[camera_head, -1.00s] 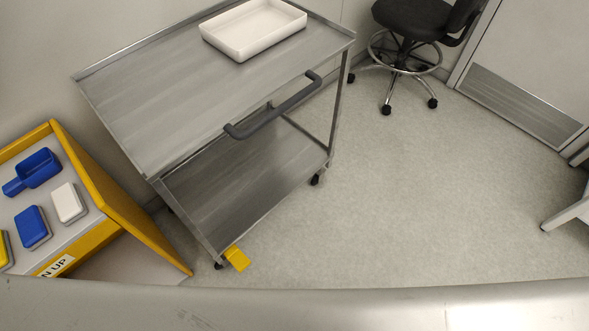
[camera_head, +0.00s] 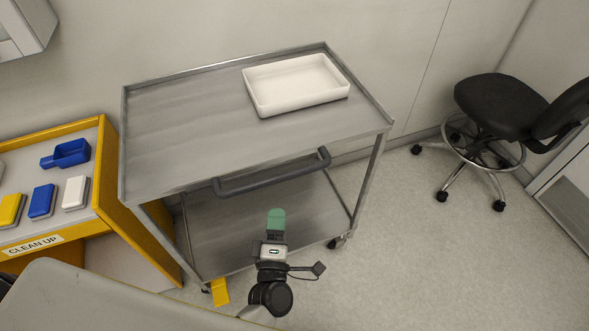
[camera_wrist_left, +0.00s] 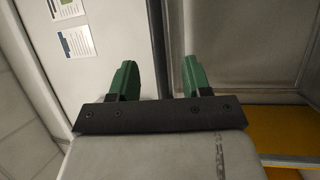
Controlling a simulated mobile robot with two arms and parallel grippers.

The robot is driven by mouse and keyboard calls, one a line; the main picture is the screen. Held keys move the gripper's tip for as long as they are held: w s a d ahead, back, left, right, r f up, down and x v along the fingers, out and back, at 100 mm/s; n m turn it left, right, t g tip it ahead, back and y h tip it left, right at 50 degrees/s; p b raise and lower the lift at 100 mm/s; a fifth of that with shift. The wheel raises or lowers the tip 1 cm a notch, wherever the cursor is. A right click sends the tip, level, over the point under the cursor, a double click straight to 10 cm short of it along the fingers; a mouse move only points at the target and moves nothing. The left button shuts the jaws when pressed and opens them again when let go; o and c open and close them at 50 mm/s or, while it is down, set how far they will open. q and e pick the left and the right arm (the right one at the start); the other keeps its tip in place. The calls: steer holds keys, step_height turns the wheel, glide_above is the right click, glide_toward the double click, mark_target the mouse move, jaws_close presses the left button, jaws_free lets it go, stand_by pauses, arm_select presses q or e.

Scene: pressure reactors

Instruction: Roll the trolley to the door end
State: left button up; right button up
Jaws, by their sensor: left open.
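The trolley (camera_head: 190,140) is a grey metal two-shelf cart on casters against the wall in the head view. A dark handle (camera_head: 270,179) runs along its front side. A white tray (camera_head: 296,84) sits on its top shelf. A yellow pedal-like piece (camera_head: 220,291) shows low by its front left caster. My left gripper (camera_head: 276,222) is in front of the trolley, below the handle in the picture and apart from it. In the left wrist view its two green fingers (camera_wrist_left: 160,80) are spread with nothing between them. My right gripper is not seen.
A yellow-edged clean-up station (camera_head: 108,205) with blue, white and yellow items stands close at the trolley's left. A black wheeled stool (camera_head: 500,105) stands to the right, near a door-like panel (camera_head: 570,205). Clear floor (camera_head: 420,250) lies between trolley and stool.

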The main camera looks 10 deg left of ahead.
mark_target(277, 179)
arm_select(q)
steer(key=w, duration=0.1)
steer(key=w+a+r, duration=0.1)
steer(key=w, duration=0.1)
steer(key=w+p, duration=0.1)
steer(key=shift+w+a+r, duration=0.15)
steer(key=shift+a+r, duration=0.2)
steer(key=x, duration=0.6)
steer(key=shift+f+p, duration=0.15)
steer(key=shift+p, duration=0.25)
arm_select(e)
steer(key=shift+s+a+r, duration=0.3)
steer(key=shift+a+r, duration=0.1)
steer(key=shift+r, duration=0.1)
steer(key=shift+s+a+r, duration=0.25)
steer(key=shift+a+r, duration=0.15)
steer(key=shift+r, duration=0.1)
arm_select(q)
steer(key=shift+d, duration=0.1)
jaws_close()
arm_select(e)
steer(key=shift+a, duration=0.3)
